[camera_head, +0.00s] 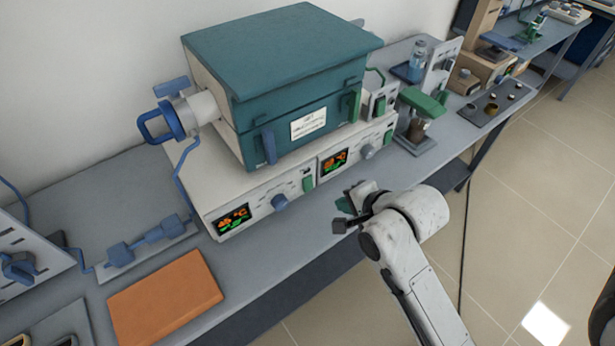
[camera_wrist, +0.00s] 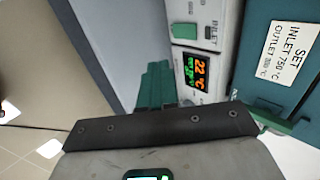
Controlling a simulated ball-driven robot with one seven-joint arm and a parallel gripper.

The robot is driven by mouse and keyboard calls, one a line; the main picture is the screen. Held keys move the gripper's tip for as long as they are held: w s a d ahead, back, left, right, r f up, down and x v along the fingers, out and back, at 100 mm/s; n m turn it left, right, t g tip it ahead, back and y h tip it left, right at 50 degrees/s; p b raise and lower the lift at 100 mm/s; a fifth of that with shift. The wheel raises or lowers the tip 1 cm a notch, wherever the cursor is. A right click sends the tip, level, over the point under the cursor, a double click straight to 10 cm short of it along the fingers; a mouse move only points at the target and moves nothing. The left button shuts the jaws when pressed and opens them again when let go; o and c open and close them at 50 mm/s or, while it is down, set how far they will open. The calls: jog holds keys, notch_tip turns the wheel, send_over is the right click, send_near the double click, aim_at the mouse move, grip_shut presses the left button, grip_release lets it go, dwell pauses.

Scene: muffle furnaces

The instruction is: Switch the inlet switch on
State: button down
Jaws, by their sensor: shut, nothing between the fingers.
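The inlet switch (camera_head: 308,184) is a green rocker on the pale front panel, left of the right-hand display (camera_head: 333,162). It also shows in the wrist view (camera_wrist: 184,32), beside the INLET lettering and above a lit display (camera_wrist: 193,72) reading about 22 °C. Its on or off position cannot be told. My gripper (camera_head: 344,206) is in front of the panel, right of and lower than the switch in the head view. Its green fingers (camera_wrist: 155,84) are shut and empty, apart from the switch. My wrist hides part of the panel in the wrist view.
A teal furnace box (camera_head: 285,60) stands on the panel unit, with a set label on its front. An orange mat (camera_head: 165,298) lies left; a green-topped stand (camera_head: 423,103) is right.

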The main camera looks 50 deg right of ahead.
aim_at(308, 184)
dwell(0.3)
jog(key=x, duration=1)
jog(key=shift+w+d+f, duration=0.1)
jog(key=shift+w+d, duration=0.1)
jog(key=shift+w, duration=0.45)
jog(key=shift+w+d+f, duration=0.1)
jog(key=shift+w+d, duration=0.05)
jog(key=shift+w, duration=0.45)
jog(key=shift+w+d+f, duration=0.1)
jog(key=shift+w+d, duration=0.1)
jog(key=shift+w, duration=0.45)
jog(key=shift+r, duration=0.1)
jog(key=shift+w+p, duration=0.2)
jog(key=shift+p, duration=0.15)
